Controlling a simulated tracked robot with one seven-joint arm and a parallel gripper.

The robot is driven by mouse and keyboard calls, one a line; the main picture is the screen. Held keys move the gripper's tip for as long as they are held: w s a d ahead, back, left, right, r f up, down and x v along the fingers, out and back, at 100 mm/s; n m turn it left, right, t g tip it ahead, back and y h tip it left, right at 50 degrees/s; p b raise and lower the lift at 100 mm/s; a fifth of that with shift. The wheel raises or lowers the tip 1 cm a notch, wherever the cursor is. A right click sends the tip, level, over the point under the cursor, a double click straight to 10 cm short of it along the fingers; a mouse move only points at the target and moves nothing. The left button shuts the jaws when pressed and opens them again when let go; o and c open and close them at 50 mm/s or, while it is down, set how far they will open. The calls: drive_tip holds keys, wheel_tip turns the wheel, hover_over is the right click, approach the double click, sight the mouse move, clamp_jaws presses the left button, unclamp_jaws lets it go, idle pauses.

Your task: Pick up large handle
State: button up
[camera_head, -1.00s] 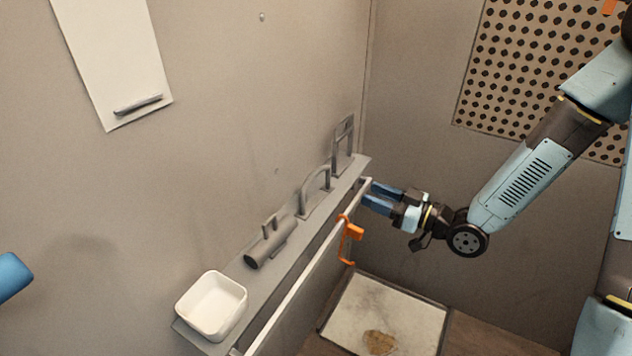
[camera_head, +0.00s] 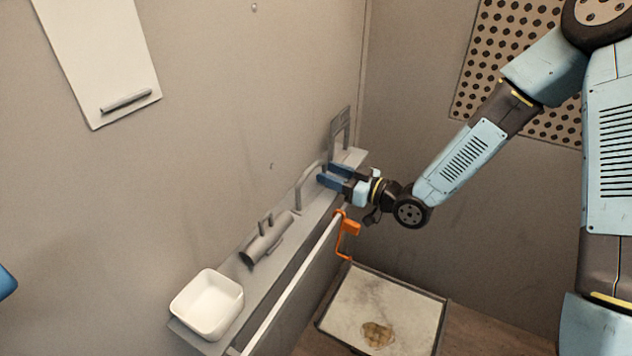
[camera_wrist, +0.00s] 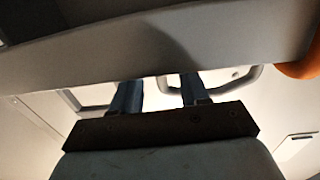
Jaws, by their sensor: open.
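Two grey handles stand on the narrow wall shelf (camera_head: 226,295). The taller, squarer handle (camera_head: 342,124) is at the far end, and a rounded arch handle (camera_head: 299,187) is nearer. I cannot tell for certain which is the large one. My gripper (camera_head: 326,174) is open and empty over the shelf, between the two handles, with its fingers pointing at the wall. It partly covers the arch handle's far side. In the wrist view, the fingers (camera_wrist: 158,84) are apart; the arch handle (camera_wrist: 222,87) shows at right, the squarer handle (camera_wrist: 72,98) at left.
A grey cylinder with pegs (camera_head: 266,243) and a white bin (camera_head: 207,304) sit nearer on the shelf. A white rail (camera_head: 290,284) runs along its front, with an orange hook (camera_head: 348,229) hanging from it. A stained pale tray (camera_head: 384,312) lies below.

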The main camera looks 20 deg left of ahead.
drive_tip(key=a, duration=0.2)
drive_tip(key=shift+w+a, duration=0.2)
drive_tip(key=shift+a, duration=0.1)
clamp_jaws()
